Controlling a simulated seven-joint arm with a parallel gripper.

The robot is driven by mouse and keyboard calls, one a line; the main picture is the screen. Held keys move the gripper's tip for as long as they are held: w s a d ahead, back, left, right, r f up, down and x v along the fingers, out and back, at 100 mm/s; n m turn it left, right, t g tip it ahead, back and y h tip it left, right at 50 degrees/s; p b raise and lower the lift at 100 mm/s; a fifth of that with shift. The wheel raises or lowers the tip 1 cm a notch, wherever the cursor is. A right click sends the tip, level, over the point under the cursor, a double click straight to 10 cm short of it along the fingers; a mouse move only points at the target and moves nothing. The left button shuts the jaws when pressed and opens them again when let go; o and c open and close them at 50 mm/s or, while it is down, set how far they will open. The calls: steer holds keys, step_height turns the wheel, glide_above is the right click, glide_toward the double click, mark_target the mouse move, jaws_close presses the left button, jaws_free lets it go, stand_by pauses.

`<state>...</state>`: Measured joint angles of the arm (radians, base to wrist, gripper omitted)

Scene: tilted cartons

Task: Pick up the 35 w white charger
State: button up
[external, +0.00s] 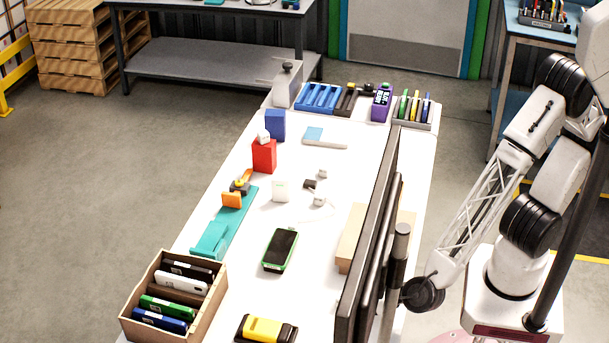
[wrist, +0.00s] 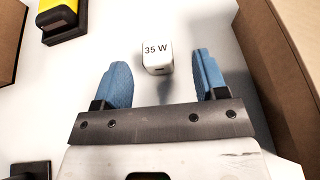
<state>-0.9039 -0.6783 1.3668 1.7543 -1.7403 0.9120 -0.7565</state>
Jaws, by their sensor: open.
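The white charger (wrist: 157,57), a small cube marked "35 W" with a dark port on its front, sits on the white table in the wrist view. My gripper (wrist: 162,72) is open, with its two blue fingers apart. In the picture the charger lies between the fingertips, closer to the left one, with a gap on both sides. I see no contact. In the external view my gripper is hidden, apparently behind the monitor, and I cannot pick out the 35 W charger there.
A brown carton wall (wrist: 268,75) runs close along the right finger. A yellow-and-black device (wrist: 62,18) lies at upper left. In the external view the dark monitor (external: 368,245) stands beside my arm. A carton of upright cases (external: 212,302) and a green-edged phone (external: 280,249) share the table.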

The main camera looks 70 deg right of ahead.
steer(key=shift+w+f, duration=0.1)
steer(key=shift+w, duration=0.05)
steer(key=shift+a+x, duration=0.1)
steer(key=shift+x, duration=1.15)
steer(key=shift+a+x, duration=0.15)
steer(key=shift+x, duration=1.05)
steer(key=c, duration=1)
steer(key=shift+r, duration=5.1)
